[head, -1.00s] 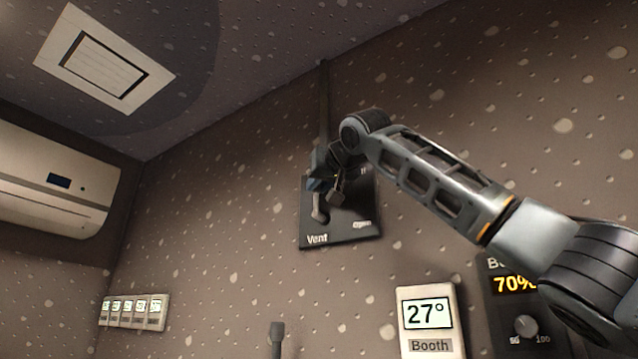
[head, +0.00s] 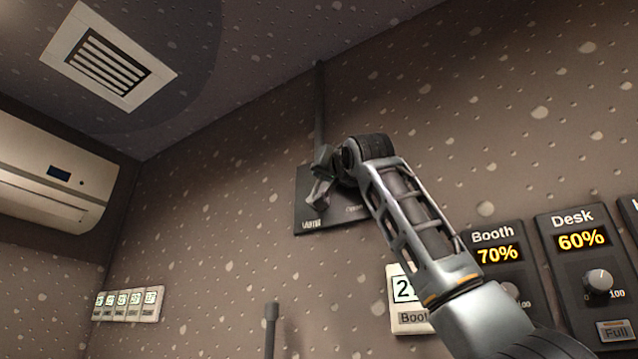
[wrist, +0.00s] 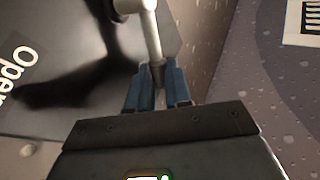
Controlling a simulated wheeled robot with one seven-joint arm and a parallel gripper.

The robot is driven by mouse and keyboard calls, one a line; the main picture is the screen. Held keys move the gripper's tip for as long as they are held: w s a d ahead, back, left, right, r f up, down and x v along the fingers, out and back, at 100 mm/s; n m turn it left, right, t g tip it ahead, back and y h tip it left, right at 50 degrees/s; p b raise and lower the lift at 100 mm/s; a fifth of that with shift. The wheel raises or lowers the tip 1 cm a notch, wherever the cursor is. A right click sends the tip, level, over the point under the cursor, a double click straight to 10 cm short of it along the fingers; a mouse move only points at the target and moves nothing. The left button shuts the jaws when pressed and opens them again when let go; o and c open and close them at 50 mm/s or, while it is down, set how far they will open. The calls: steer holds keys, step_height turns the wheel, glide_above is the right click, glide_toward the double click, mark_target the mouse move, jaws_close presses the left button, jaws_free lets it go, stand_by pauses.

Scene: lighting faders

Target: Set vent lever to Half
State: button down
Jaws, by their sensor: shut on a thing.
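The vent panel (head: 342,222) is a dark plate on the wall in the head view, largely covered by my arm. In the wrist view the vent lever (wrist: 152,38) is a pale metal rod, and the panel (wrist: 65,112) beside it reads "Open". My gripper (wrist: 158,84) has its blue fingers closed on the rod's end. In the head view my gripper (head: 322,175) is at the panel's left part; the lever's exact angle and any Half mark cannot be made out. The ceiling vent (head: 100,62) shows open slats with dark gaps.
A Booth thermostat (head: 398,318) is partly behind my arm. Booth (head: 497,254) and Desk (head: 581,240) dimmer panels read 70% and 60% at the right. An air conditioner (head: 50,190) and a row of small displays (head: 128,303) are at the left. A dark pipe rises above the panel.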

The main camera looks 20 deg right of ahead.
steer(key=shift+s+d+f+m+t+h+b, duration=0.3)
steer(key=shift+f+m+t+h+b, duration=0.25)
steer(key=shift+m, duration=0.45)
steer(key=shift+s+d+f+m+t+h+b, duration=0.2)
steer(key=shift+s+f+m+t+h+b, duration=0.15)
steer(key=shift+m+t+h, duration=0.55)
steer(key=c, duration=1.3)
jaws_free()
steer(key=shift+c, duration=0.2)
steer(key=b+v, duration=0.2)
steer(key=v, duration=0.5)
steer(key=shift+s+f, duration=0.15)
steer(key=shift+s, duration=0.2)
steer(key=shift+a, duration=0.1)
